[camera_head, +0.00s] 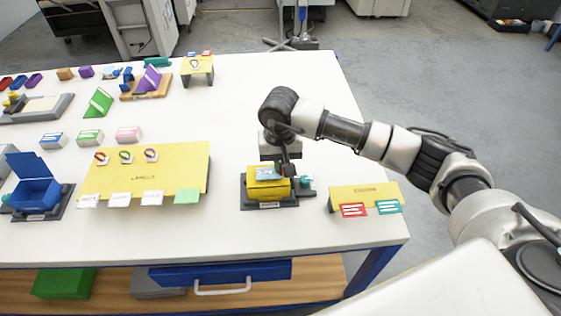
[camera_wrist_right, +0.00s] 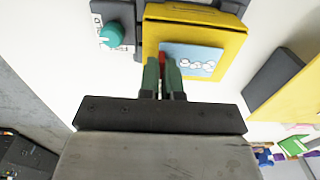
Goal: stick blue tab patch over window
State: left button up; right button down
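A light blue patch (camera_head: 266,173) with white puffy marks lies over the top face of a yellow box (camera_head: 267,190). In the right wrist view the patch (camera_wrist_right: 205,62) covers much of that face of the yellow box (camera_wrist_right: 235,45), and no window shows around it. My right gripper (camera_head: 286,168) is above the box at the patch's edge. In the wrist view its green fingers (camera_wrist_right: 162,62) are close together on a small red tab at that edge. I cannot tell whether the patch is pressed flat. My left gripper is not in view.
The yellow box sits on a dark base (camera_head: 258,204) with a teal knob (camera_wrist_right: 111,36) beside it. A yellow stand (camera_head: 362,196) with red and green cards is to the right. A yellow board (camera_head: 150,165) with rings and cards lies left. White table is clear behind.

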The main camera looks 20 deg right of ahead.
jog(key=shift+b, duration=0.8)
dwell(0.9)
jog(key=shift+f+b, duration=0.5)
jog(key=shift+b, duration=0.1)
dwell(1.3)
jog(key=c, duration=1.2)
grip_release()
jog(key=shift+r, duration=0.1)
jog(key=shift+c, duration=0.2)
jog(key=shift+o, duration=0.4)
jog(key=shift+o, duration=1.2)
jog(key=shift+r, duration=0.15)
jog(key=shift+r+p, duration=1.65)
jog(key=shift+r, duration=2.25)
